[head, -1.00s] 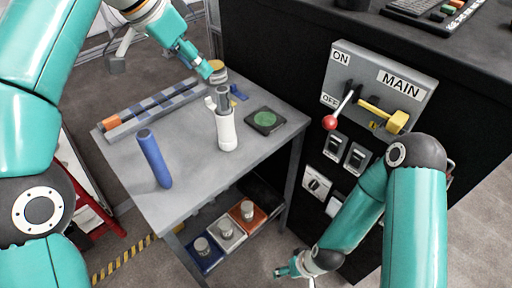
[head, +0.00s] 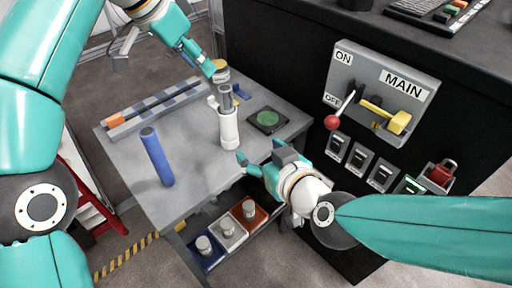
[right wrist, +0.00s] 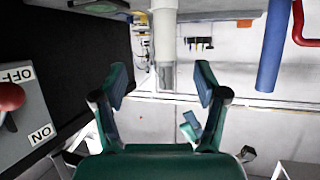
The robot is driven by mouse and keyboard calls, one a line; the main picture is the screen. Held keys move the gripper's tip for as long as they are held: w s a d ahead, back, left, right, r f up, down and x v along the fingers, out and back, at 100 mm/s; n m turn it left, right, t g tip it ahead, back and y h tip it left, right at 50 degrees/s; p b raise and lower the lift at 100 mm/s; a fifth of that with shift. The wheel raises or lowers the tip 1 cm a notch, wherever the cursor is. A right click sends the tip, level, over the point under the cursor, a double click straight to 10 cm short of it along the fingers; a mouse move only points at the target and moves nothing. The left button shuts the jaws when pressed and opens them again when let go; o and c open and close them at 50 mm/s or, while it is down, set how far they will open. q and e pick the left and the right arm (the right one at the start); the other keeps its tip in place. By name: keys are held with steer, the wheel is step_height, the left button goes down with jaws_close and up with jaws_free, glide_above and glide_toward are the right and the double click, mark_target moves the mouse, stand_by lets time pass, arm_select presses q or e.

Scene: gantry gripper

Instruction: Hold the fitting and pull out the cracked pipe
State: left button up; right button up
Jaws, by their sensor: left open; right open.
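A white upright fitting (head: 229,130) stands on the grey table, with a short grey pipe (head: 226,97) in its top. I cannot make out a crack. A blue pipe (head: 157,158) stands to the left on the table. My left gripper (head: 207,68) is open above and behind the fitting, in front of a yellow-topped round object. My right gripper (head: 250,164) is open at the table's right front edge, just right of the fitting and low. In the right wrist view the fitting (right wrist: 164,40) stands ahead of my spread fingers, apart from them; the blue pipe (right wrist: 274,45) is right.
A dark pad with a green disc (head: 267,121) lies right of the fitting. A slotted rack (head: 155,108) lies along the table's back left. A black cabinet with the MAIN switch panel (head: 380,85) and a red-knobbed lever (head: 333,121) stands right. Coloured trays (head: 229,233) sit below.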

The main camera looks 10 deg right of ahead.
mark_target(232, 131)
steer(key=x, duration=1.1)
steer(key=a+x, duration=0.1)
steer(key=x, duration=0.5)
steer(key=shift+s+d+r, duration=0.1)
steer(key=shift+s+r, duration=0.05)
